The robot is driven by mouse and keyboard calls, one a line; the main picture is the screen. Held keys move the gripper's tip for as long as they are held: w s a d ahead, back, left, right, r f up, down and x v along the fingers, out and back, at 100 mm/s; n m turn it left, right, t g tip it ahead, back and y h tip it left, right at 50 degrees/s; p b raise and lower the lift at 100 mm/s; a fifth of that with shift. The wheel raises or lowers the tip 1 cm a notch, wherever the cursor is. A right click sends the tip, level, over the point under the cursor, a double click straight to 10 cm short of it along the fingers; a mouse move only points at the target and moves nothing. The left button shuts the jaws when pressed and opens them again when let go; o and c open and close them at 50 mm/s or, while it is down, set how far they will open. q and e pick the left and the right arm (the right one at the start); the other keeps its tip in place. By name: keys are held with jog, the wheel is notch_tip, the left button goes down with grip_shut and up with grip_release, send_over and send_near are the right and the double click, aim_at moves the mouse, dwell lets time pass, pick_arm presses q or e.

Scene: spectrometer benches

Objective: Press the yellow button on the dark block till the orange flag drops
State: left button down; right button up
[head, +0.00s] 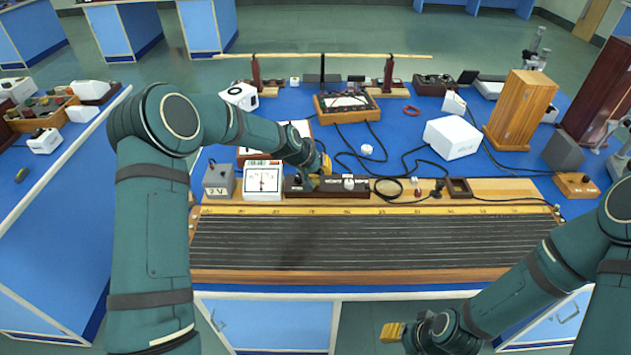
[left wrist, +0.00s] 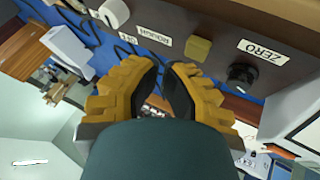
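The dark block (head: 352,193) lies along the back of the wooden bench board; it crosses the top of the left wrist view (left wrist: 215,20). The yellow button (left wrist: 198,48) sits on it between a white label and a black knob (left wrist: 241,76) marked ZERO. My left gripper (head: 322,172) is at the block, over its left part. Its fingertips (left wrist: 165,63) are together and empty, beside the button in the picture; I see no contact. I cannot make out the orange flag for certain. My right gripper (head: 392,332) is low at the front, away from the block.
A white dial meter (head: 263,182) and a grey box (head: 218,181) stand left of the block. Black cables (head: 385,160) run behind it. A white box (head: 452,138) stands back right. The long dark strung board (head: 350,242) in front is clear.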

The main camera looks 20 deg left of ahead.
pick_arm(q)
jog(key=shift+f, duration=0.15)
dwell(0.7)
jog(key=shift+f+b, duration=0.3)
jog(key=shift+b, duration=0.2)
jog(key=shift+f+b, duration=0.45)
dwell(0.5)
dwell(0.4)
jog(key=shift+r+p, duration=0.4)
jog(key=shift+r, duration=0.5)
jog(key=shift+r+p, duration=1.25)
jog(key=shift+r, duration=1.25)
